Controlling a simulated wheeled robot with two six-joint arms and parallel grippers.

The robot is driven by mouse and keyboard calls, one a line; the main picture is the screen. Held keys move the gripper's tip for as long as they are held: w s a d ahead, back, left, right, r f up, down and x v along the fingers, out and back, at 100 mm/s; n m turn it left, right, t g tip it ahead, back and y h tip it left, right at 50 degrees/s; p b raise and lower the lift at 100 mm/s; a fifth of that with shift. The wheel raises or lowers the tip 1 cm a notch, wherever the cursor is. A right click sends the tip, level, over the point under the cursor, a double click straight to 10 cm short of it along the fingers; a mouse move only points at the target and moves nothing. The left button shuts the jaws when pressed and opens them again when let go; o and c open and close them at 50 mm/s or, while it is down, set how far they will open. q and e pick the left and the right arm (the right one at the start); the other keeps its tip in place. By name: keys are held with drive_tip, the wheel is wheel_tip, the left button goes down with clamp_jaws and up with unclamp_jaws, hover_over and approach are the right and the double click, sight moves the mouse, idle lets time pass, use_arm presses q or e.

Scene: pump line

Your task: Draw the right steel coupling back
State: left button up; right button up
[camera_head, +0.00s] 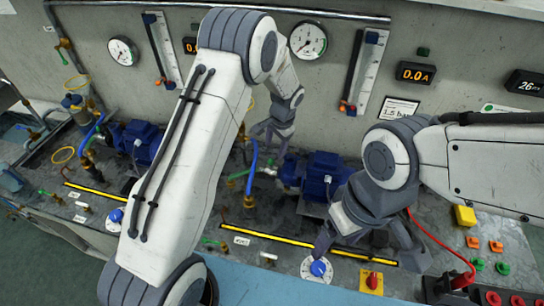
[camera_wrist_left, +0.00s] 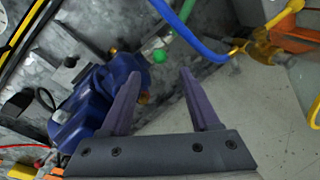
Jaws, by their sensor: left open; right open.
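A grey steel coupling (camera_wrist_left: 152,44) shows in the left wrist view, beside a green ball-ended part (camera_wrist_left: 158,56) and a blue hose (camera_wrist_left: 190,36). My left gripper (camera_wrist_left: 160,74) is open and empty, its fingertips pointing at this coupling and apart from it in the picture. In the head view my left gripper (camera_head: 272,135) hangs above the right blue pump (camera_head: 322,172), near its left end; the coupling cannot be made out clearly there. My right gripper (camera_head: 368,250) is open, low over the bench front, right of a blue knob (camera_head: 318,268).
My left arm hides much of the bench middle. A left blue pump (camera_head: 138,140), a red switch on a yellow plate (camera_head: 371,281) and a red cable (camera_head: 440,243) are around. Gauges (camera_head: 308,40) line the wall behind.

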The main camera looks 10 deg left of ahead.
sight(272, 160)
use_arm(q)
drive_tip(key=f, duration=0.2)
drive_tip(key=f+p, duration=0.1)
drive_tip(key=f, duration=0.2)
drive_tip(key=a+f+p, duration=0.1)
drive_tip(key=f, duration=0.1)
drive_tip(key=shift+w+a+f, duration=0.1)
drive_tip(key=shift+w+f, duration=0.05)
drive_tip(key=shift+w, duration=0.25)
clamp_jaws()
idle(0.8)
